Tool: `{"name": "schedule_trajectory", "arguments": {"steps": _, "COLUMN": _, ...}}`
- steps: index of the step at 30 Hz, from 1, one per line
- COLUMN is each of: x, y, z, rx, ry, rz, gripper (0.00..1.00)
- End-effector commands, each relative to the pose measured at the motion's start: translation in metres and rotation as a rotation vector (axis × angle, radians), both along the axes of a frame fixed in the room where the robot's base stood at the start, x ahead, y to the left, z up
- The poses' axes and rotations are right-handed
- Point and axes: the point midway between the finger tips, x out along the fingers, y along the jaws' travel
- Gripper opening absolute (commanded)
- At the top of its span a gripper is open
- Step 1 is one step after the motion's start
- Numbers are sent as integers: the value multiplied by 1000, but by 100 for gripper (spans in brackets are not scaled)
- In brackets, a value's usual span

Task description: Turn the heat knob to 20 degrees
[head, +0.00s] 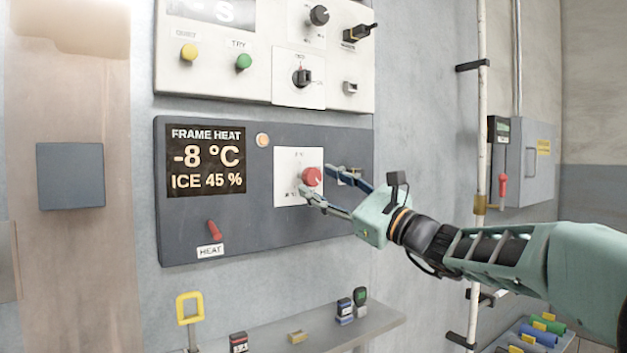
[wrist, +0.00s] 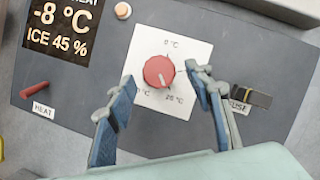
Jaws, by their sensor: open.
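The heat knob is a red round knob (head: 312,177) on a white square plate (head: 287,190) in the dark frame heat panel (head: 270,222). In the wrist view the red knob (wrist: 158,72) has a pale pointer mark aimed down, slightly right. Labels on the plate read 0 °C at the top and what looks like 20 °C at the lower right; the lower left one is partly hidden. My gripper (wrist: 166,82) is open, its fingers on either side of the knob, with no clear contact. The display (head: 206,160) reads FRAME HEAT -8 °C, ICE 45 %.
A red HEAT lever (head: 214,230) is at the panel's lower left. A fuse handle (wrist: 250,98) sits close to the right finger. A white panel (head: 262,85) with knobs and buttons is above. A shelf (head: 290,335) with small items is below.

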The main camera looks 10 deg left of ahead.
Motion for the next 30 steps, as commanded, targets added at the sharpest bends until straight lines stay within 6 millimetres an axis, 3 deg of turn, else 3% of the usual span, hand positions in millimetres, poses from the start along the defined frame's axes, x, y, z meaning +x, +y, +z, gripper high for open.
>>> {"name": "schedule_trajectory", "arguments": {"steps": 6, "x": -22, "y": -41, "z": -16, "rx": -2, "ry": 1, "rz": -4, "gripper": 47}}
{"name": "schedule_trajectory", "arguments": {"steps": 12, "x": -36, "y": -65, "z": -26, "rx": -1, "ry": 2, "rz": -2, "gripper": 47}}
{"name": "schedule_trajectory", "arguments": {"steps": 30, "x": -36, "y": -77, "z": -32, "rx": -70, "ry": -6, "rz": -24, "gripper": 47}}
